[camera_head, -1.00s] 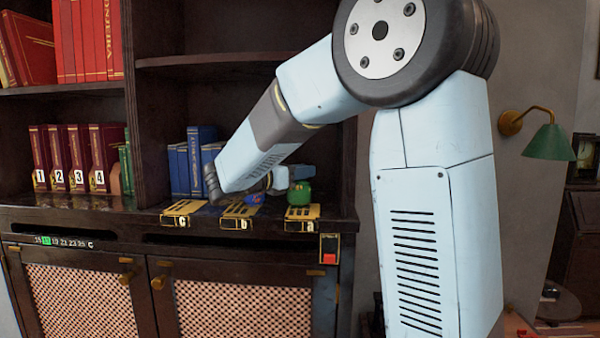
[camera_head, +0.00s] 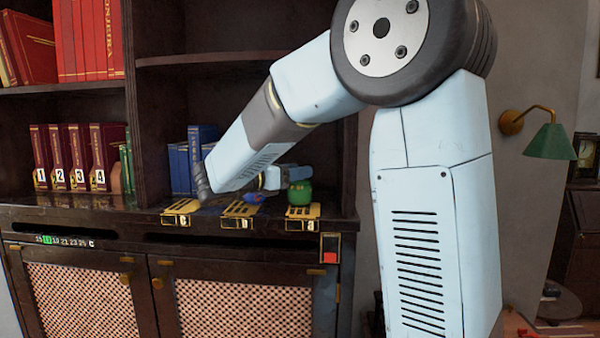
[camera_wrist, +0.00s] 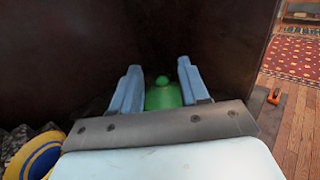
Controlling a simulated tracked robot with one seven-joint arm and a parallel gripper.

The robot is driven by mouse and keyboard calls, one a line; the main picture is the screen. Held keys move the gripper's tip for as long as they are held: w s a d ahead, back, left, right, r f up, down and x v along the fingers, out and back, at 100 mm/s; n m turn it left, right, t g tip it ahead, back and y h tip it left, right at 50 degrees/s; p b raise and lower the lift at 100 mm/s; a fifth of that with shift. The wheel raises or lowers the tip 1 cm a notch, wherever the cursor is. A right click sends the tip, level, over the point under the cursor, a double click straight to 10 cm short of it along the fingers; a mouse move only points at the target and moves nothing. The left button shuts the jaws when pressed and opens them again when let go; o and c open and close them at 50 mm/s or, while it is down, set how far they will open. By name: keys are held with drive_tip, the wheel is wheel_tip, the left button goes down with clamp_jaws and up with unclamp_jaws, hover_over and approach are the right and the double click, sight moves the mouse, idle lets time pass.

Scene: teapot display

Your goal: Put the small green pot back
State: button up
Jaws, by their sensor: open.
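The small green pot (camera_head: 300,194) stands upright at the pad marked "a" (camera_head: 302,217), the rightmost of three yellow-black pads on the cabinet ledge. My gripper (camera_head: 297,174) is close by the pot, partly hidden behind my forearm in the head view. In the wrist view, the two blue-grey jaws of my gripper (camera_wrist: 160,88) are apart, with the green pot (camera_wrist: 163,96) showing between and just beyond them. Clear gaps at the jaws cannot be judged fully, as the wrist plate covers the pot's lower part.
A blue pot (camera_head: 254,198) sits at the middle pad (camera_head: 239,215); a blue-and-yellow round thing (camera_wrist: 38,157) shows at lower left in the wrist view. Blue books (camera_head: 180,168) stand behind. A dark shelf wall rises at right.

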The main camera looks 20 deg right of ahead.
drive_tip(key=v, duration=0.8)
drive_tip(key=shift+s+a, duration=0.15)
drive_tip(key=shift+a, duration=0.2)
drive_tip(key=shift+s+a, duration=0.2)
drive_tip(key=shift+a, duration=0.05)
drive_tip(key=s+d+f+m+g+y, duration=0.1)
drive_tip(key=s+d, duration=0.1)
drive_tip(key=s+d+m+g+y, duration=0.1)
drive_tip(key=d, duration=0.2)
drive_tip(key=s+d+f+m+g+y, duration=0.1)
drive_tip(key=s+d+m, duration=0.1)
drive_tip(key=d, duration=0.1)
drive_tip(key=shift+s+f, duration=0.3)
drive_tip(key=s+d+f+m+t+y, duration=0.1)
drive_tip(key=s+f+m+y, duration=0.3)
drive_tip(key=s+m+y, duration=0.3)
drive_tip(key=s+d+f+m+t+y, duration=0.1)
drive_tip(key=s+f+m+y, duration=0.4)
drive_tip(key=s+m, duration=0.6)
drive_tip(key=shift+s+f+y, duration=0.2)
drive_tip(key=shift+s+y, duration=0.1)
drive_tip(key=shift+y, duration=0.6)
